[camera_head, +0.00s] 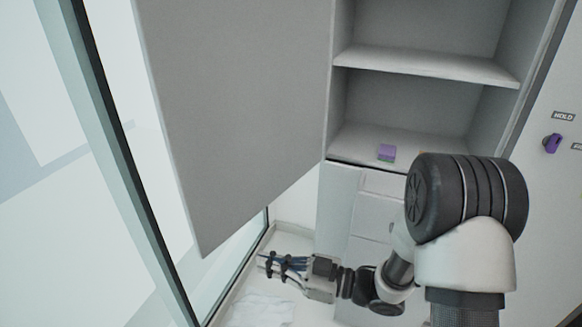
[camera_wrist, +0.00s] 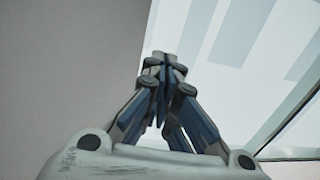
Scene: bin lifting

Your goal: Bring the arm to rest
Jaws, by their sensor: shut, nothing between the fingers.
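My gripper (camera_head: 268,264) is low in the head view, at the end of my arm, pointing left toward the glass wall. The wrist view shows my gripper (camera_wrist: 164,62) with its fingertips together and nothing between them. My arm rises at the lower right of the head view, in front of the cabinet's lower part, and hides some of it.
An open grey cabinet door (camera_head: 235,100) hangs above and left of my gripper. Open shelves (camera_head: 425,66) hold a purple and green block (camera_head: 387,152). A dark-framed glass wall (camera_head: 130,170) stands left. A purple knob (camera_head: 552,143) is on the right panel. A crumpled white thing (camera_head: 262,309) lies below my gripper.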

